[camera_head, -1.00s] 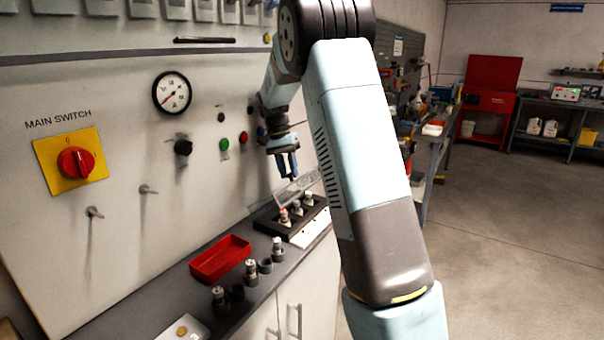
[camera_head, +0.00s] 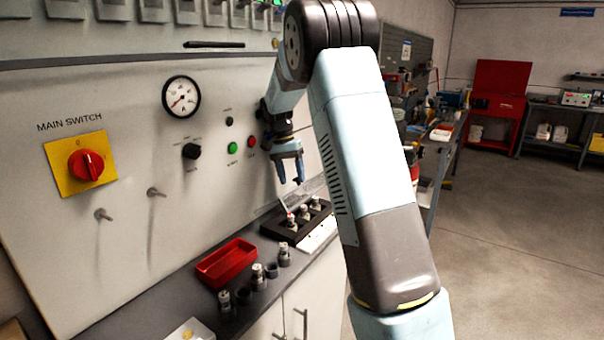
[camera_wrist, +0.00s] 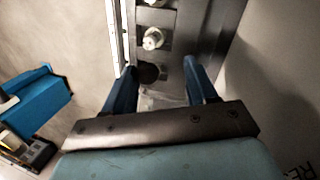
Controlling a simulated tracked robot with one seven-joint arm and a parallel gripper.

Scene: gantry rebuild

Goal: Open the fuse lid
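The fuse block (camera_head: 272,227) is a dark box on the counter by the panel, with several fuses (camera_head: 304,212) standing in it. Its clear lid (camera_head: 303,193) shows behind the fuses as a tilted, raised pane. My gripper (camera_head: 291,182) points down just above the lid, its fingers apart and nothing seen between them. In the wrist view, the spread fingers of my gripper (camera_wrist: 160,82) straddle the end of the block. A white-topped fuse (camera_wrist: 153,38) and a dark round socket lie ahead of them. Contact with the lid cannot be told.
A red tray (camera_head: 226,263) and several grey fuses and holders (camera_head: 258,276) stand on the counter left of the block. The panel carries a gauge (camera_head: 181,97), knobs, buttons, a main switch (camera_head: 86,165) and two pegs. Open floor (camera_head: 500,220) lies to the right.

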